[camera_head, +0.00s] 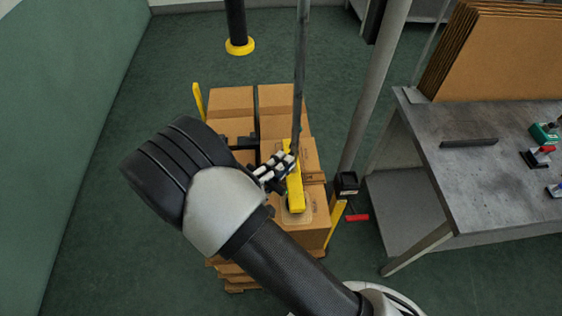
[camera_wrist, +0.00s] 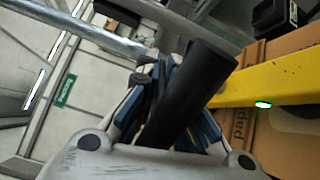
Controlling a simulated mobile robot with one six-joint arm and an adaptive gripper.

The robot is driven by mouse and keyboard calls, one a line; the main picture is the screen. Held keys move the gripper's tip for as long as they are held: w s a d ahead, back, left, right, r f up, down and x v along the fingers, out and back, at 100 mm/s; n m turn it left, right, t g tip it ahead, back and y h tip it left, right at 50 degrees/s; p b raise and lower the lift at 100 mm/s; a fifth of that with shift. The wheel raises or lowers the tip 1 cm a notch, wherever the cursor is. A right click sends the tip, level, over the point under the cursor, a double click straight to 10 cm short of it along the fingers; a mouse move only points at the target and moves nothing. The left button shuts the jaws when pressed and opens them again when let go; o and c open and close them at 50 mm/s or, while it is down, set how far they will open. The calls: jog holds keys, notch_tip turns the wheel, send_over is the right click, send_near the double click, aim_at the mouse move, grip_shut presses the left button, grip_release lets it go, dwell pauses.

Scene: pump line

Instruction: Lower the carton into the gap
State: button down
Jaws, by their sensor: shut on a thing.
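My gripper (camera_head: 278,170) is shut on a black bar-shaped handle (camera_wrist: 192,95) beside a yellow lifting bar (camera_head: 295,190). The yellow bar also shows in the wrist view (camera_wrist: 280,84); a thin dark vertical rod (camera_head: 301,70) rises from it. A brown carton (camera_head: 312,232) is under the bar's near end, with a pale round patch on its top. Its printed cardboard appears in the wrist view (camera_wrist: 290,148). Whether it hangs or rests cannot be told. Other cartons (camera_head: 232,101) stand in a stack beyond. A dark space shows among them, partly hidden by my gripper and arm.
A pallet (camera_head: 238,287) is under the stack. Yellow uprights stand at left (camera_head: 198,101) and right (camera_head: 336,222). A grey post (camera_head: 376,90) and workbench (camera_head: 470,200) with flat cardboard sheets (camera_head: 500,50) are at right. Green floor is clear at left.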

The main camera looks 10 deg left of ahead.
jog(key=shift+r, duration=0.15)
jog(key=c, duration=1.8)
grip_release()
jog(key=shift+a, duration=0.1)
jog(key=shift+o, duration=0.7)
jog(key=shift+s+a, duration=0.35)
jog(key=shift+s, duration=0.1)
jog(key=v, duration=1)
jog(key=shift+s, duration=0.4)
jog(key=shift+o, duration=0.3)
jog(key=shift+a, duration=0.1)
